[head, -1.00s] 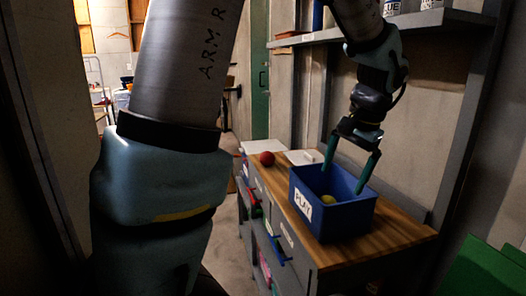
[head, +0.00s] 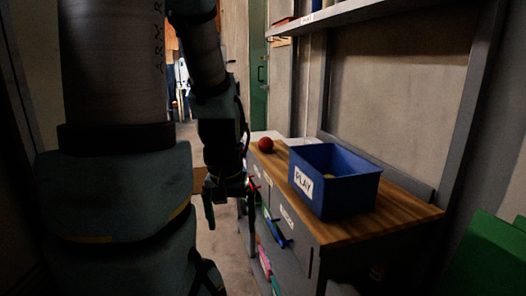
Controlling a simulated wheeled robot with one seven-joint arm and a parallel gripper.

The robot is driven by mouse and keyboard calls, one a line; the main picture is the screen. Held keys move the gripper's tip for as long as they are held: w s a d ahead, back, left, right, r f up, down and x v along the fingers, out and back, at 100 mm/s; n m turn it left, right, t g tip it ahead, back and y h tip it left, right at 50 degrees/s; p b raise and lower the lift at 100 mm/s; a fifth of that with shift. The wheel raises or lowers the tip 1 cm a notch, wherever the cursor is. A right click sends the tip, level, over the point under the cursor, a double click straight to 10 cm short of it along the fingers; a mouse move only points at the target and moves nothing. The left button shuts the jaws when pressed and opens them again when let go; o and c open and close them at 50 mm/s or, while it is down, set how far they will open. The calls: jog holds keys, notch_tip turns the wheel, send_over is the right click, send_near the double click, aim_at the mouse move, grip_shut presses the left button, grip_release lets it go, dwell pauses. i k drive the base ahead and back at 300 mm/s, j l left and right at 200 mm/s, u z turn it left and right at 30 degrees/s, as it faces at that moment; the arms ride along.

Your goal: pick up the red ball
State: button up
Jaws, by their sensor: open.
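The red ball (head: 266,145) rests on the wooden top of the bench (head: 372,226), near its far left end. It stands apart from the blue bin. My gripper (head: 228,212) is to the left of the bench, over the aisle, below and left of the ball, pointing down. Its jaws are dark and partly hard to make out, but it is open and holds nothing that I can see.
A blue bin (head: 343,197) labelled PLAY stands on the bench, right of the ball, with a yellow item (head: 329,176) inside. A shelf (head: 375,14) runs above. A green object (head: 488,258) is at lower right. Drawers with coloured handles face the aisle.

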aim_at(265, 144)
jog(key=i+j+z, duration=0.45)
jog(key=i+j, duration=1.55)
jog(key=i, duration=0.15)
